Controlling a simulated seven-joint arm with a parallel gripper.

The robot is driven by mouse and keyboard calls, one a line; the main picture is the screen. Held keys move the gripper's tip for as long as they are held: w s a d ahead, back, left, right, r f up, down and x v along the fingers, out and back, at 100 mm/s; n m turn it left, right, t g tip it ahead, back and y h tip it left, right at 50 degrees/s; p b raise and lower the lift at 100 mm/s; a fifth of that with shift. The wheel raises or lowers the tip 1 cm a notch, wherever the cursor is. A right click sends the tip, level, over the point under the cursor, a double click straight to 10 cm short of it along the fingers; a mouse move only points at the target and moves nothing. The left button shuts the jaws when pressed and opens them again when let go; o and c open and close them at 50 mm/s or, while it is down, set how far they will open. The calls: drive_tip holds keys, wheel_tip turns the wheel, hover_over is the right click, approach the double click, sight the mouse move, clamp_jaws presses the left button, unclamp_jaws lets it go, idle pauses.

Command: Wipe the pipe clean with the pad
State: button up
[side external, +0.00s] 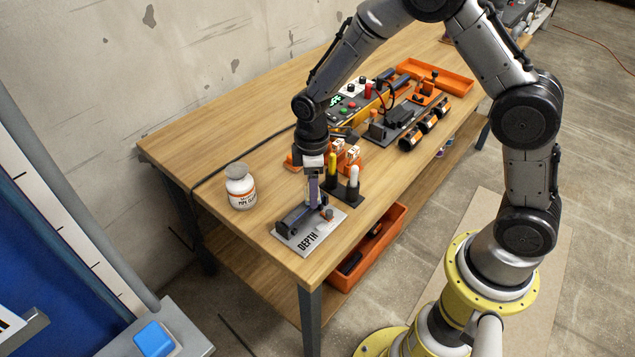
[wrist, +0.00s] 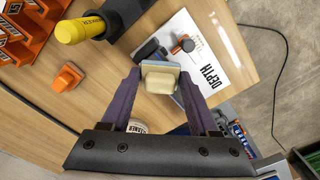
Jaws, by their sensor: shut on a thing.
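My gripper (side external: 313,203) points down over the grey DEPTH plate (side external: 308,246) at the table's near corner. In the wrist view, its two purple fingers (wrist: 160,76) are shut on a small cream pad with a pale blue backing (wrist: 160,84). A dark, pipe-like piece (side external: 291,221) lies on the plate beside and under the fingers. The plate also shows in the wrist view (wrist: 208,58), where the pad and fingers hide much of the dark piece (wrist: 149,50). I cannot tell whether the pad touches it.
A white pipe cleaner bottle (side external: 240,190) stands left of my gripper. A yellow marker (side external: 332,168) and a white marker (side external: 353,178) stand upright close behind it. Orange trays, dark cylinders (side external: 410,138) and a control panel (side external: 347,106) fill the far side.

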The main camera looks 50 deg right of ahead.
sight(304, 205)
drive_tip(key=a, duration=0.2)
drive_tip(key=shift+a, duration=0.3)
drive_tip(key=shift+a+r, duration=0.15)
drive_tip(key=shift+a, duration=0.05)
wheel_tip(304, 205, up, 8)
idle(0.7)
